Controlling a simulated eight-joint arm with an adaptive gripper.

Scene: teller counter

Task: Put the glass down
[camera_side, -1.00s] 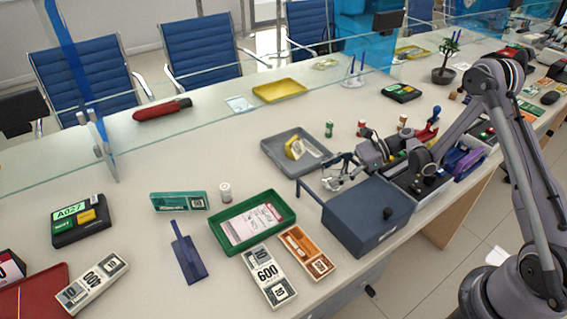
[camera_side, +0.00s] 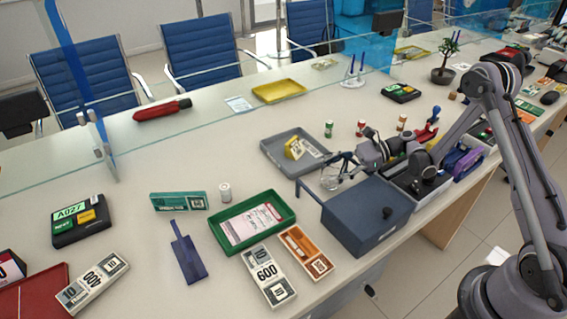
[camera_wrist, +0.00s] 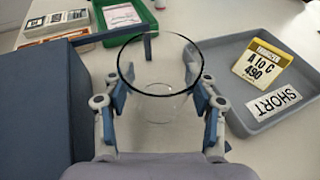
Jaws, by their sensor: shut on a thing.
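A clear glass (camera_wrist: 158,90) stands between the fingers of my gripper (camera_wrist: 155,95) in the wrist view, its rim towards the camera. My gripper is shut on it, with a finger against each side. In the side view, my gripper (camera_side: 338,166) is beside the blue-grey box, and the glass (camera_side: 330,180) shows only faintly at its fingertips, close above the counter. I cannot tell whether its base touches the counter.
The blue-grey box (camera_side: 366,216) stands close on one side, the grey tray (camera_side: 272,157) with a yellow tag on the other. A green tray (camera_side: 284,211) lies beyond. Bare counter (camera_side: 262,182) lies between the trays.

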